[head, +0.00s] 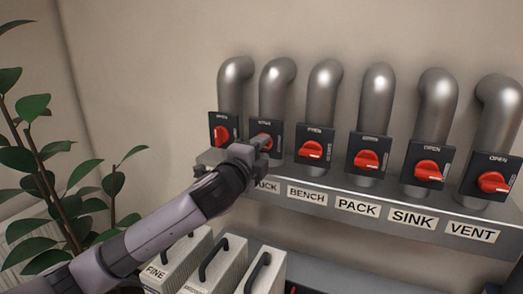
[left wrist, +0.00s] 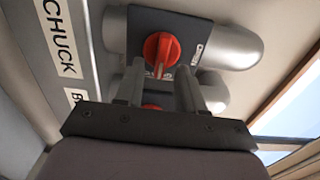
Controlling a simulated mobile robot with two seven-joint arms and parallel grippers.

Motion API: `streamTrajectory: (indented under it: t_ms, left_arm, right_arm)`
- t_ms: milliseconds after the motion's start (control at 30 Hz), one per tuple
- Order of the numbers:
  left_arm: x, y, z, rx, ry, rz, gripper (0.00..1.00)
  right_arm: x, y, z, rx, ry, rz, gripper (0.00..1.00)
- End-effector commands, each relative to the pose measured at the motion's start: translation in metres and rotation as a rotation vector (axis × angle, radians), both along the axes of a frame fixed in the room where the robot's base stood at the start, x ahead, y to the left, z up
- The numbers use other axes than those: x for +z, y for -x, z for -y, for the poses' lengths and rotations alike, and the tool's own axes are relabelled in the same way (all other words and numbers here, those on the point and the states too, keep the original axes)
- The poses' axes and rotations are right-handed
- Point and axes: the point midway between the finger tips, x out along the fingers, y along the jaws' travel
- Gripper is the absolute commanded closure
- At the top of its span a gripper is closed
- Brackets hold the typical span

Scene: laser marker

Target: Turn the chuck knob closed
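The chuck knob (head: 265,141) is a red rotary knob on a dark plate, second from the left in the row, partly hidden by my left gripper (head: 257,146). In the left wrist view the red chuck knob (left wrist: 161,48) shows straight ahead, beside the CHUCK label (left wrist: 57,37). My left gripper's two fingers (left wrist: 160,74) are apart, one on each side of the line to the knob, with nothing held between them. I cannot tell whether the fingertips touch the knob. My right gripper is in neither view.
Similar red knobs stand on both sides, including the bench knob (head: 312,149) close on the right. Grey pipes rise behind them. A metal ledge (head: 370,190) with labels runs below. Handled cases (head: 222,268) stand below the arm; a plant (head: 60,190) is at left.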

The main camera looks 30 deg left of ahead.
Motion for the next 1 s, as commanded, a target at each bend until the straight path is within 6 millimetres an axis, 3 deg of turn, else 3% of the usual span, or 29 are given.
streamTrajectory:
  t_ms: [500, 1000]
  left_arm:
    - [-0.001, 0.059, 0.003, 0.000, -0.002, -0.001, 0.62]
    - [0.000, 0.063, 0.003, 0.001, -0.002, -0.001, 0.62]
  right_arm:
    - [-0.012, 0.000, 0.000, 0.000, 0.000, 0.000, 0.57]
    - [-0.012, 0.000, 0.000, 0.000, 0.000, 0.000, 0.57]
